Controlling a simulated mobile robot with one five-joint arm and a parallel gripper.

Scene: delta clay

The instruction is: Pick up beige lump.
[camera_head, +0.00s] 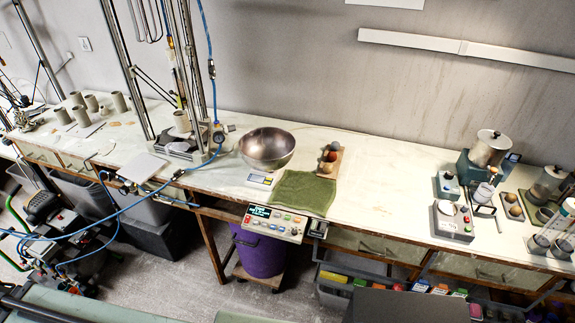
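A small wooden board (337,174) lies on the long white bench beside a steel bowl. Two more tan lumps (514,211) sit on a small dark tray at the right of the bench. I cannot tell which of these is the one named. My gripper is not in view.
A green cloth (304,192) lies in front of the board. A control panel (275,223) is at the bench's front edge. The bench top (390,190) right of the board is clear, up to several devices.

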